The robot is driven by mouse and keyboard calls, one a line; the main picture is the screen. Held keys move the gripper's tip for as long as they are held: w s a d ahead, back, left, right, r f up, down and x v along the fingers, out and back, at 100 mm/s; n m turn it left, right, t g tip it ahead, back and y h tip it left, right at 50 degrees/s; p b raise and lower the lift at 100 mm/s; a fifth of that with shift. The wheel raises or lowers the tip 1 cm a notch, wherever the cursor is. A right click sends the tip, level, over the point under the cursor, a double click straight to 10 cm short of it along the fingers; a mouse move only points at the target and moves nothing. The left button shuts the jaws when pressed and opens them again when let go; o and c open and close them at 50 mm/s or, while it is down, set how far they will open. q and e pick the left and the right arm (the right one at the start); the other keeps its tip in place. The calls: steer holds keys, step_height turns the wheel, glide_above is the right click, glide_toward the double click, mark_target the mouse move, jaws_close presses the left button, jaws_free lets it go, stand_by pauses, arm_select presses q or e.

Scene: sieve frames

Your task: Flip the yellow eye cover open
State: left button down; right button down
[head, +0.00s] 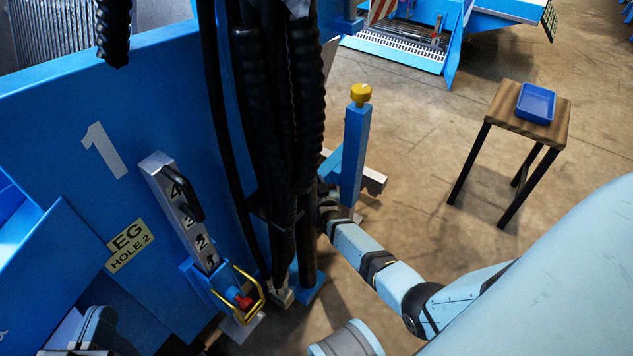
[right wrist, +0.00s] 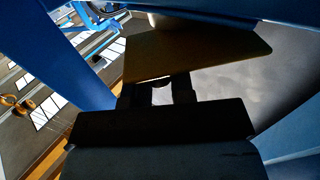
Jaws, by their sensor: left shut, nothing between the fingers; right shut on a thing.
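No part clearly readable as the yellow eye cover shows in the head view. A yellow wire loop (head: 241,312) stands around a red-tipped part at the foot of the numbered grey bar (head: 186,215). My left gripper (head: 88,351) shows only in part at the bottom left edge, shut and empty, apart from the loop. My right arm reaches in behind the black hoses, which hide its gripper in the head view. In the right wrist view my right gripper (right wrist: 160,93) is shut on a small part before a dark olive-brown plate (right wrist: 200,52); I cannot tell whether this is the cover.
Black hoses (head: 306,90) hang in the middle beside the blue machine wall (head: 100,90). A blue post (head: 355,150) with a yellow knob (head: 361,93) stands right of them. A stool (head: 503,105) with a blue tray (head: 536,103) stands at the right; floor around it is free.

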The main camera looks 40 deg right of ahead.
arm_select(q)
steer(key=shift+r, duration=0.1)
arm_select(e)
steer(key=shift+s+f, duration=0.25)
steer(key=shift+f, duration=0.1)
steer(key=c, duration=1)
jaws_free()
steer(key=shift+d+f, duration=0.1)
steer(key=shift+w, duration=0.1)
arm_select(q)
steer(key=shift+s, duration=0.1)
arm_select(e)
steer(key=shift+r, duration=0.2)
